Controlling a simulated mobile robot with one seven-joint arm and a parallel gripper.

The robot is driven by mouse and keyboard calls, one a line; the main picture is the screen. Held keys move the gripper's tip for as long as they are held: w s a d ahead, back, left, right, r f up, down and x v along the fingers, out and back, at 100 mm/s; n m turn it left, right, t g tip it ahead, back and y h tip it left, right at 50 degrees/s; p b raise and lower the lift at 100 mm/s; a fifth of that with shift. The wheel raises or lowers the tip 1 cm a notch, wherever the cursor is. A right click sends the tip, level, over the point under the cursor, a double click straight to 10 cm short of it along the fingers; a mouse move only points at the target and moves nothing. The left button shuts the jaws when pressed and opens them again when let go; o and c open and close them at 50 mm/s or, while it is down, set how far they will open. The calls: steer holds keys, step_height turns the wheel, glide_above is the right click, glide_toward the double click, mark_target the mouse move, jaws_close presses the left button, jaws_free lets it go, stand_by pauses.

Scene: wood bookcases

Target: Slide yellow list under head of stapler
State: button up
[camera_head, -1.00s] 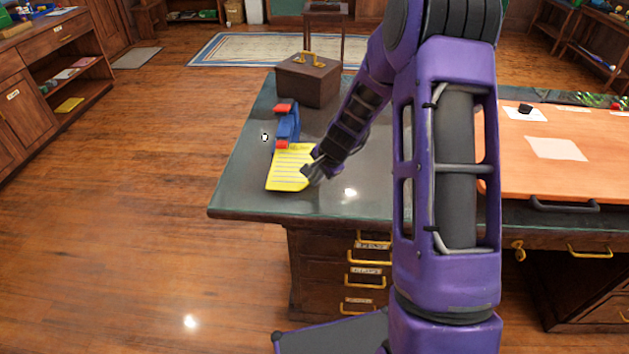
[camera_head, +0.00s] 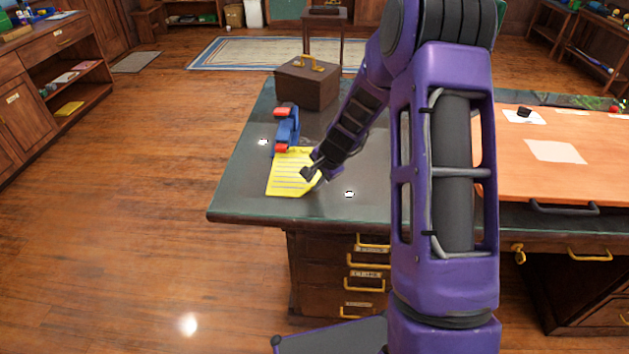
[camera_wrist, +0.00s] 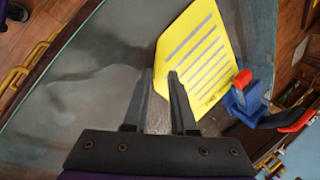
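The yellow lined list (camera_head: 290,180) lies on the dark desk top, its far edge at the near red end of the blue stapler (camera_head: 288,130). In the wrist view, the list (camera_wrist: 200,55) has one corner close to or touching the red tip of the stapler (camera_wrist: 245,98); I cannot tell whether it is under it. My gripper (camera_head: 307,172) is at the list's right edge. The right fingertip overlaps the list's edge in view; contact is unclear.
A brown box with a gold handle (camera_head: 308,82) stands behind the stapler. A small white item (camera_head: 263,142) lies left of it, and another (camera_head: 349,194) lies right of the list. The desk's front strip is clear. An orange board (camera_head: 560,165) covers the right side.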

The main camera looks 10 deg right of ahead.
steer(key=shift+o, duration=0.5)
steer(key=p+v, duration=0.2)
steer(key=v, duration=1.5)
steer(key=shift+r, duration=0.2)
